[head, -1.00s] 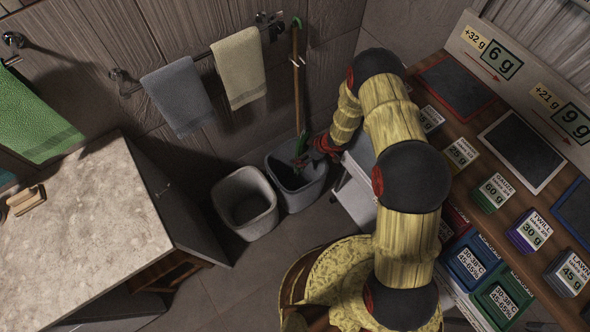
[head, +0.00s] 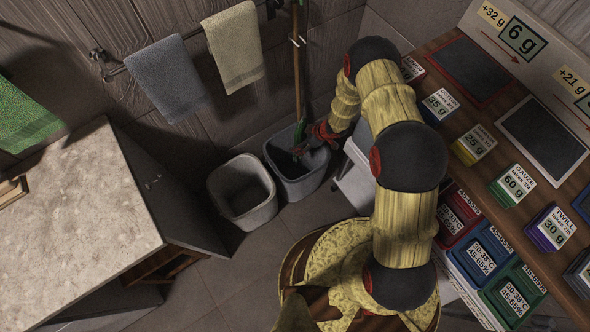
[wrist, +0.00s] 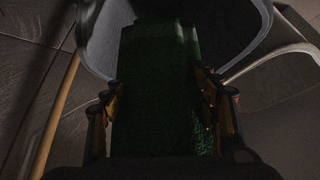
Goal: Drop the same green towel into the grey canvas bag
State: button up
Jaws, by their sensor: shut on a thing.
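My gripper (wrist: 165,110) is shut on a dark green towel (wrist: 155,75), which fills the space between the fingers in the wrist view. In the head view my gripper (head: 311,147) is over the opening of the right one of two grey open containers (head: 290,188); a bit of green shows beside it. The rim of a grey container (wrist: 255,30) surrounds the towel's far end in the wrist view. The other grey container (head: 246,210) stands to the left and looks empty. I cannot tell by material which one is the canvas bag.
Another green towel (head: 22,118) hangs at the far left. A blue-grey towel (head: 166,78) and a cream towel (head: 234,46) hang on a wall rail. A stone-topped cabinet (head: 80,215) is at left, a shelf of labelled boxes (head: 513,186) at right. A wooden pole (head: 297,70) stands behind the containers.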

aim_at(303, 130)
jog(key=shift+f, duration=0.15)
jog(key=o, duration=1.4)
jog(key=shift+c, duration=0.2)
notch_tip(303, 130, up, 10)
